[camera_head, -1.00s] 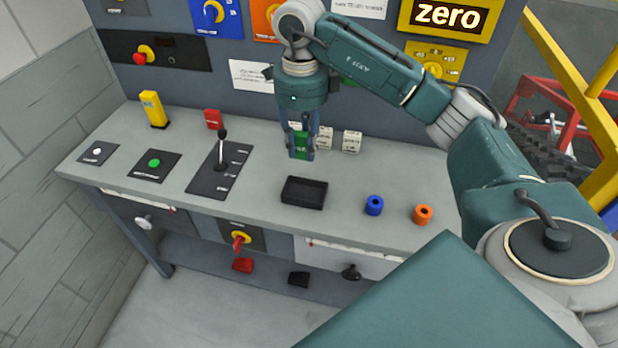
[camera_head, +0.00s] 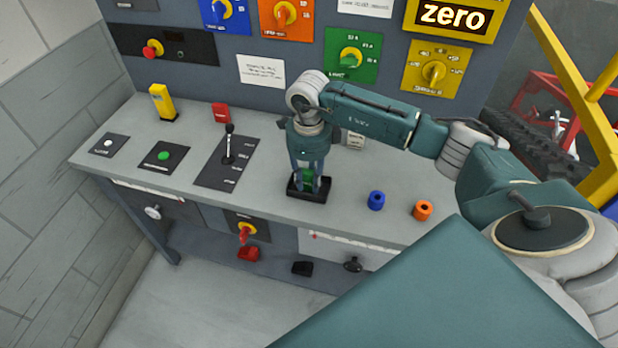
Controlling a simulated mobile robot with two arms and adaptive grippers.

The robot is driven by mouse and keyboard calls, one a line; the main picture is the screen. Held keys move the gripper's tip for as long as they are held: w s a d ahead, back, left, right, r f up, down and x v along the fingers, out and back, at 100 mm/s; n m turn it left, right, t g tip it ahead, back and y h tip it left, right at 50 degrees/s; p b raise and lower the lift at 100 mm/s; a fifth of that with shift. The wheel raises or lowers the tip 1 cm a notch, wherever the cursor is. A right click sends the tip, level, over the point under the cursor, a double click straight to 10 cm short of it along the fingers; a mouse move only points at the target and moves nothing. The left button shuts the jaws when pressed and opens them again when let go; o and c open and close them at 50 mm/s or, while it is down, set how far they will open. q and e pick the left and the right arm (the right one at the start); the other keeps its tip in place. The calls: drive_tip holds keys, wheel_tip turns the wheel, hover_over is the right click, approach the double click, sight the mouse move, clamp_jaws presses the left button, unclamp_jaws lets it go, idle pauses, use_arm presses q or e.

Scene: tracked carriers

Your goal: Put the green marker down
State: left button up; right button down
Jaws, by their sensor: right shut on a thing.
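My right gripper (camera_head: 310,186) points down over the small black tray (camera_head: 318,199) on the grey bench. It is shut on the green marker (camera_head: 307,184), which shows between the fingers. The marker is low, within the tray's outline. I cannot tell whether it touches the tray's floor. The fingers hide part of the marker and part of the tray. My left gripper is not in view.
A white block (camera_head: 355,141) stands behind. The bench (camera_head: 270,215) is clear in front.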

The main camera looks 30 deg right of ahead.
sight(308, 173)
drive_tip(key=shift+f, duration=0.1)
drive_tip(key=c, duration=1.7)
unclamp_jaws()
wheel_tip(308, 173, up, 11)
drive_tip(key=b, duration=0.3)
drive_tip(key=shift+r, duration=0.7)
drive_tip(key=shift+f, duration=0.1)
